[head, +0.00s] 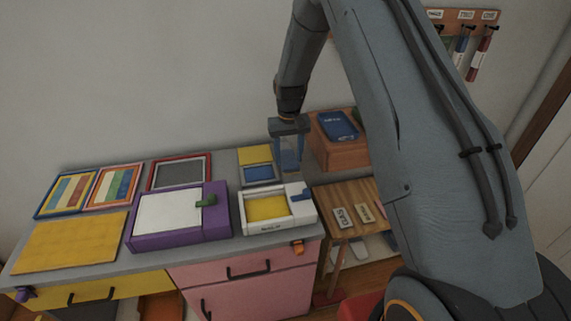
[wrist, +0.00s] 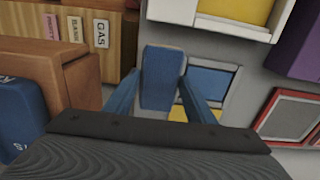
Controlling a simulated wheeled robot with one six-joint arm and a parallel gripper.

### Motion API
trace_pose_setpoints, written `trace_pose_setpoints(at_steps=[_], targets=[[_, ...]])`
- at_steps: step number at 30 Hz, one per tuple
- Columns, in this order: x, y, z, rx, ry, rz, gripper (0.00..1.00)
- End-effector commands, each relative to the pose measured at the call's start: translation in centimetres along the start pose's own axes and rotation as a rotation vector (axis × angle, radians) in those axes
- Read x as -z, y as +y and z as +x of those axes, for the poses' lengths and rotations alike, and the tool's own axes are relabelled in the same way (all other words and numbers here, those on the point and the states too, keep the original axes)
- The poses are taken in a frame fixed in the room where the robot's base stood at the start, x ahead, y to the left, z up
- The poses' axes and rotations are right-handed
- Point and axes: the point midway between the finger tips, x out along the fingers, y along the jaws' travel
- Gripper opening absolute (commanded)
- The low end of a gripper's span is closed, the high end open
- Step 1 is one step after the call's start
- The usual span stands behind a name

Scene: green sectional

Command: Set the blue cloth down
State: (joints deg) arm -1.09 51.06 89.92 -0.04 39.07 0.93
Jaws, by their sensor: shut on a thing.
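My gripper (head: 288,158) hangs from my arm over the back right part of the grey counter (head: 222,168), beside the wooden box. In the wrist view its two blue fingers are on either side of the blue cloth (wrist: 160,78), a small folded-looking block. My gripper (wrist: 163,88) is shut on it. The cloth appears to be above the counter, near a blue-and-yellow framed panel (wrist: 210,82). In the head view the fingers mostly hide the cloth.
A white tray with a yellow inside (head: 267,208) and a purple case (head: 180,218) stand at the counter's front. Several framed panels lie behind. A wooden box (head: 338,155) with a blue labelled item (head: 338,125) stands right. A lower wooden surface (head: 330,195) holds labelled tags.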

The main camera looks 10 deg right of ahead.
Motion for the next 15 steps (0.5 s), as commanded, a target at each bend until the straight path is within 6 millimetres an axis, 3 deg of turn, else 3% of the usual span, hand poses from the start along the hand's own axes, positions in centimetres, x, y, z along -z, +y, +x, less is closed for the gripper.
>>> trace_pose_setpoints(at_steps=[10,15], targets=[[-0.1,0.0,3.7,0.000,-0.002,0.000,0.25],[0.0,0.0,4.5,0.000,0.001,0.000,0.25]])
